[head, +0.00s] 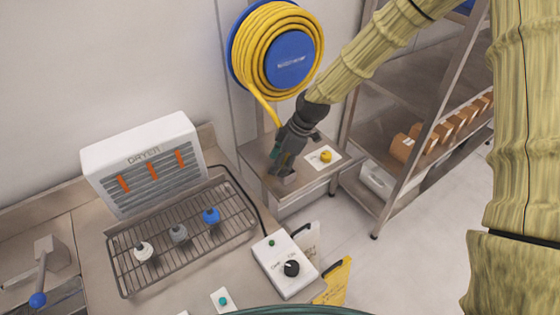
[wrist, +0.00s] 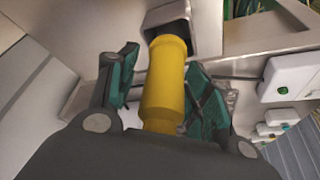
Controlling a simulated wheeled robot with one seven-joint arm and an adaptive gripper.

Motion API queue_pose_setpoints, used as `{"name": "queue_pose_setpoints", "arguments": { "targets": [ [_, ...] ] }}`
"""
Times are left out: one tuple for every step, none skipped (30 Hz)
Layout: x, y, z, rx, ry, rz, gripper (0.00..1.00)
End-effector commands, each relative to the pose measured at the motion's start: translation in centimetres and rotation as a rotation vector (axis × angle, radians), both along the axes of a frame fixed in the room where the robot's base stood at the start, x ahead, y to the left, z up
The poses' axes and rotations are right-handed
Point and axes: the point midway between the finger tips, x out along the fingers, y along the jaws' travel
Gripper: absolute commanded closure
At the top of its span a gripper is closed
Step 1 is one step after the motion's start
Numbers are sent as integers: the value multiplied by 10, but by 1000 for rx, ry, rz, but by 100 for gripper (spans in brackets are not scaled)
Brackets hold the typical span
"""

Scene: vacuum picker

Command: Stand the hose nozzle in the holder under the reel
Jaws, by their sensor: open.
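The yellow hose nozzle (wrist: 165,85) lies between the green-padded fingers of my gripper (wrist: 163,62) in the wrist view. The fingers are open, with a gap visible on the nozzle's right. The nozzle's far end overlaps the mouth of the grey square holder (wrist: 153,17); I cannot tell how deep it sits. In the head view my gripper (head: 280,165) is low over the small steel shelf under the reel (head: 292,62), next to the grey holder (head: 288,179). The nozzle is hidden there behind my gripper. The yellow hose (head: 266,108) runs down from the reel to my gripper.
A white plate with a yellow knob (head: 325,156) is right of the holder on the steel shelf (head: 258,157). A dryer (head: 145,160), wire rack (head: 128,280) and control box (head: 284,263) stand on the left counter. A rack with boxes (head: 402,147) is at right.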

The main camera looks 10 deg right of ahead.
Motion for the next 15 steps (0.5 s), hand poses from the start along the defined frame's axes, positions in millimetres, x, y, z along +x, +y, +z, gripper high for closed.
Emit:
{"name": "queue_pose_setpoints", "arguments": {
  "targets": [
    [0,0,1,0,0,0,51],
    [0,0,2,0,0,0,51],
    [0,0,4,0,-1,1,51],
    [0,0,4,0,-1,0,51],
    [0,-1,5,1,-1,0,51],
    [0,-2,7,1,-1,0,51],
    [0,-3,9,1,-2,-1,51],
    [0,-4,11,2,-2,-1,51],
    [0,-5,15,1,-3,-1,51],
    [-1,-6,18,2,-2,-1,51],
    [-1,-8,21,2,-2,-1,51],
    [-1,-9,25,1,-4,-2,51],
    [-1,-11,29,1,-4,-2,51],
    [-2,-12,32,0,-3,-1,51],
    [-2,-14,37,1,-4,0,51]
  ]
}}
